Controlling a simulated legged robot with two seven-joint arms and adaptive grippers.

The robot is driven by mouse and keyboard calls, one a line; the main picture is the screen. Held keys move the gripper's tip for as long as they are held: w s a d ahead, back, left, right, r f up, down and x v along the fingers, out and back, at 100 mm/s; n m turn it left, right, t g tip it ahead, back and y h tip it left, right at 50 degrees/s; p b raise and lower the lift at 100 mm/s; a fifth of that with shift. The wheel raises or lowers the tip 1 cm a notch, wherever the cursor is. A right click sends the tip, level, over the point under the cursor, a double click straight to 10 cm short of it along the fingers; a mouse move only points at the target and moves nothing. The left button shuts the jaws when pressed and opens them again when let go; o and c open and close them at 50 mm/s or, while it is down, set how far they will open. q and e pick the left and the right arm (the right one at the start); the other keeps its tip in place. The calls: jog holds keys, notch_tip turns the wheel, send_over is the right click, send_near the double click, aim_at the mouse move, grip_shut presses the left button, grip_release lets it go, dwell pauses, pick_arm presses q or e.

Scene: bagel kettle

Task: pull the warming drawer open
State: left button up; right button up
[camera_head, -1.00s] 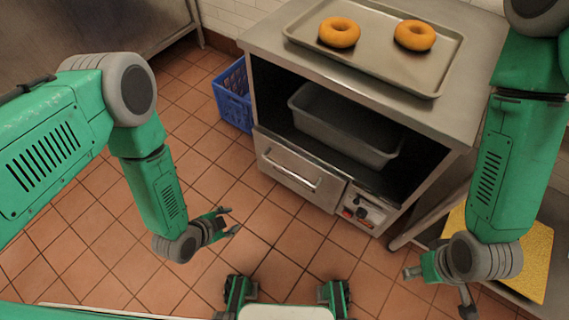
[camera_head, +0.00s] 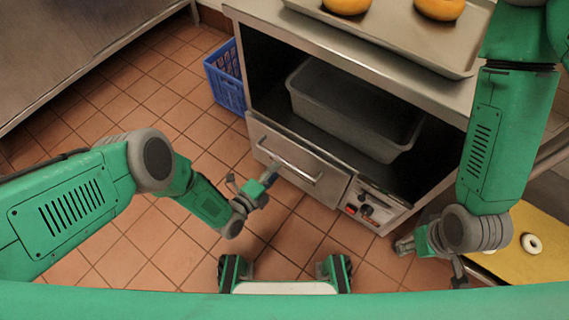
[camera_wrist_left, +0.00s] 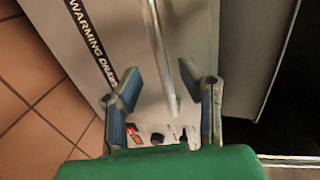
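The warming drawer (camera_head: 325,184) is a grey metal front low in the steel cabinet and looks closed. Its bar handle (camera_head: 301,174) runs across the front. My left gripper (camera_head: 254,180) is at the handle's left end in the head view. In the left wrist view, its blue-padded fingers (camera_wrist_left: 164,108) are spread, with the handle (camera_wrist_left: 160,45) running between them and a gap on both sides. The drawer front (camera_wrist_left: 110,25) there carries a "WARMING DRAWER" label. My right gripper (camera_head: 432,262) is open and empty, low at the right of the cabinet.
A control panel with knobs (camera_head: 370,207) sits right of the drawer. A grey tub (camera_head: 350,118) stands on the shelf above. A tray (camera_head: 400,30) with bagels lies on top. A blue crate (camera_head: 226,80) stands left of the cabinet. A yellow board (camera_head: 510,245) with a white ring is at right.

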aim_at(285, 161)
pick_arm(q)
jog(key=b+x, duration=0.2)
jog(key=x, duration=0.3)
jog(key=shift+w+d+f, duration=0.1)
jog(key=shift+w+d, duration=0.1)
jog(key=shift+w, duration=0.1)
grip_shut()
